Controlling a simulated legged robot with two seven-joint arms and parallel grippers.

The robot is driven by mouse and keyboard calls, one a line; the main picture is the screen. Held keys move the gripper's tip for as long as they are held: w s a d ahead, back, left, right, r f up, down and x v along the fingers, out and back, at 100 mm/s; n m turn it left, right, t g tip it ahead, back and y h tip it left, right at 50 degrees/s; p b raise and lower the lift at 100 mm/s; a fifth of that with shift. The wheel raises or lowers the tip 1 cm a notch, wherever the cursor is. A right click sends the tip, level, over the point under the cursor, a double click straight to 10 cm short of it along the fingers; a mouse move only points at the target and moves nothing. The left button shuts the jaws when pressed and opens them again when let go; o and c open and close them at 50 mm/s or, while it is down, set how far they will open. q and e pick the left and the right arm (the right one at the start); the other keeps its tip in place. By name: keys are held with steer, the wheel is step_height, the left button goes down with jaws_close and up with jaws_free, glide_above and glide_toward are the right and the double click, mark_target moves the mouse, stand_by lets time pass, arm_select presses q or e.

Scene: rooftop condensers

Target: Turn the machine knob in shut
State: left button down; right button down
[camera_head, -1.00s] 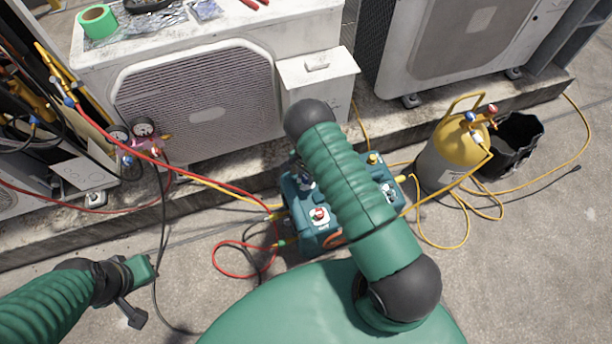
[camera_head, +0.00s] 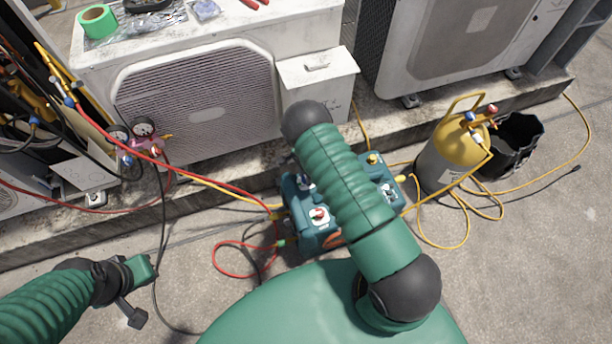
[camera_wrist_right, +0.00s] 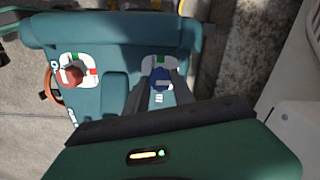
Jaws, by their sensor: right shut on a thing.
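The teal recovery machine (camera_head: 318,240) stands on the ground below the condenser, partly covered by my right arm. In the right wrist view its top (camera_wrist_right: 110,38) shows a red knob (camera_wrist_right: 70,76) at left and a blue knob (camera_wrist_right: 161,80) nearer the middle. My right gripper (camera_wrist_right: 161,90) is shut on the blue knob, one dark finger on each side. In the head view my right arm hides most of that gripper. The red knob also shows there (camera_head: 320,214). My left gripper (camera_head: 137,292) hangs apart at the lower left; its jaw opening is unclear.
Red and yellow hoses run from the gauges (camera_head: 133,130) to the machine. A yellow-topped grey cylinder (camera_head: 450,160) and a black bucket (camera_head: 515,140) stand at right. Condenser units (camera_head: 195,95) stand on a concrete ledge behind. Open ground lies at lower right.

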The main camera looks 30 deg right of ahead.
steer(key=c, duration=1.1)
jaws_free()
steer(key=shift+o, duration=0.2)
step_height(320, 180, up, 17)
steer(key=p, duration=0.5)
steer(key=shift+p, duration=0.4)
steer(key=shift+f, duration=0.1)
